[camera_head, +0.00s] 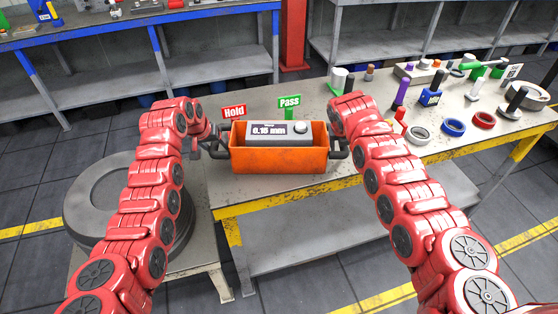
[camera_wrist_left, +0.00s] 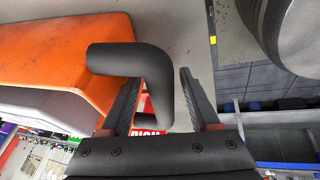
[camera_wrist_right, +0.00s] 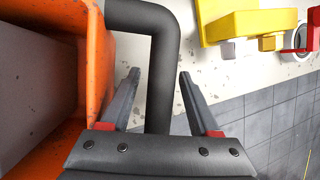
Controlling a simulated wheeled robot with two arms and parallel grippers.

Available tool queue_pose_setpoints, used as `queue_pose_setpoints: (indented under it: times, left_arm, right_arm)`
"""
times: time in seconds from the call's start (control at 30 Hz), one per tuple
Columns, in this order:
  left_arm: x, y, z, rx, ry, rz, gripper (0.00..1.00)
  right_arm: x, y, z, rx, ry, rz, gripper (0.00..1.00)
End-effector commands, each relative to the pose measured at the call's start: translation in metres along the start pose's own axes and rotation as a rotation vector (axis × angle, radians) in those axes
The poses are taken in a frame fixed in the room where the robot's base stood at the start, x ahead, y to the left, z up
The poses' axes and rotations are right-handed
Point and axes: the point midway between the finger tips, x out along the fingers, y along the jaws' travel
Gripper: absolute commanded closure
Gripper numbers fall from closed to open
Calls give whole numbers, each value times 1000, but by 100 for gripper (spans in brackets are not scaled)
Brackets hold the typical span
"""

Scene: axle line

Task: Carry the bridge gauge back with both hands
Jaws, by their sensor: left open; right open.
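My right gripper is mostly hidden by my arm in the head view. In the right wrist view its open fingers (camera_wrist_right: 158,80) straddle the right handle (camera_wrist_right: 163,60).
Coloured rings (camera_head: 453,127) and several tools crowd the table's right side. Dark round discs (camera_head: 100,197) lie on a low stand at left.

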Motion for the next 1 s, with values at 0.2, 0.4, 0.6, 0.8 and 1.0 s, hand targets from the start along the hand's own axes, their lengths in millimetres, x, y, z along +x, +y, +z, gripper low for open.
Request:
queue_pose_setpoints:
  times: [0.2, 0.4, 0.6, 0.8, 1.0]
  left_arm:
    - [-32, 0, -2, -1, 8, 0, 38]
    - [-71, 0, -2, -1, 10, 0, 38]
    - [-102, 0, -1, -1, 7, -1, 38]
    - [-110, 0, 0, -1, 5, -1, 38]
    - [-110, 0, 0, -1, 4, 0, 38]
  right_arm:
    - [0, 0, 0, 0, 0, 0, 38]
    - [0, 0, 0, 0, 0, 0, 38]
    - [0, 0, 0, 0, 1, 0, 38]
    - [-4, -1, 0, 2, -1, 0, 38]
    - [-25, -3, -1, 3, 2, -1, 38]
